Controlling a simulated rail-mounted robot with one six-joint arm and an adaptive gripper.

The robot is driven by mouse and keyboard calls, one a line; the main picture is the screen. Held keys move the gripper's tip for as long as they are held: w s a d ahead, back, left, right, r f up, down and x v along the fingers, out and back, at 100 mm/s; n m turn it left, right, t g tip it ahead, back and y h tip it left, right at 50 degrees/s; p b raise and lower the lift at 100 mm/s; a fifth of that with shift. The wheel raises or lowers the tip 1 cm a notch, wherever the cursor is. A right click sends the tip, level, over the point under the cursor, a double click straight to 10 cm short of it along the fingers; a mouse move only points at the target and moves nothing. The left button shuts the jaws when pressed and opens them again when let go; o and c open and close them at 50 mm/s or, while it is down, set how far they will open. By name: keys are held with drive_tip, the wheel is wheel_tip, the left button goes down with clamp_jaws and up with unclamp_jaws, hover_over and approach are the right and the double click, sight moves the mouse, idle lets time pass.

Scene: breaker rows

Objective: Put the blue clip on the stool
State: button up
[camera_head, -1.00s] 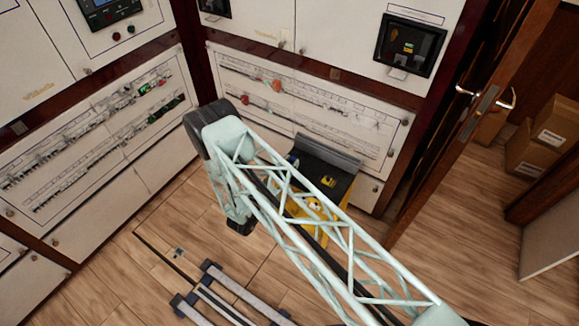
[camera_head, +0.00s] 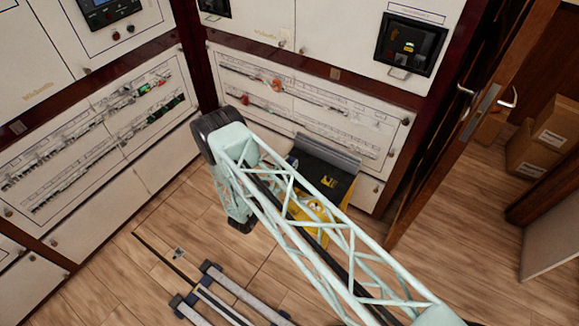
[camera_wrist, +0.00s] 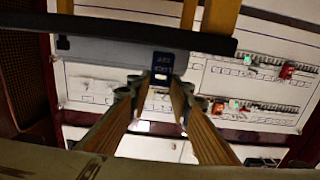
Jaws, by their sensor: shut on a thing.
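The blue clip (camera_wrist: 162,68) with pale lettering is held between the fingertips of my gripper (camera_wrist: 158,92) in the wrist view. The stool (camera_head: 333,158) stands by the back panels in the head view, with a dark top, a grey strip along its back and a yellow body. My arm covers part of its left and front. In the wrist view a grey board with a dark edge (camera_wrist: 110,52) and yellow uprights, apparently the stool, lies behind the clip. I cannot tell the gap between them. My gripper is not clearly visible in the head view.
A small yellow item (camera_head: 329,182) lies on the stool's top. Breaker panels (camera_head: 290,95) stand behind it and at the left. An open door (camera_head: 470,120) is at the right, with cardboard boxes (camera_head: 550,135) beyond. Wooden floor is clear right of the stool.

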drive_tip(key=shift+f, duration=0.45)
drive_tip(key=shift+f, duration=0.15)
drive_tip(key=o, duration=0.8)
drive_tip(key=shift+o, duration=0.2)
drive_tip(key=shift+r, duration=0.2)
drive_tip(key=v, duration=1.2)
drive_tip(key=shift+p, duration=0.45)
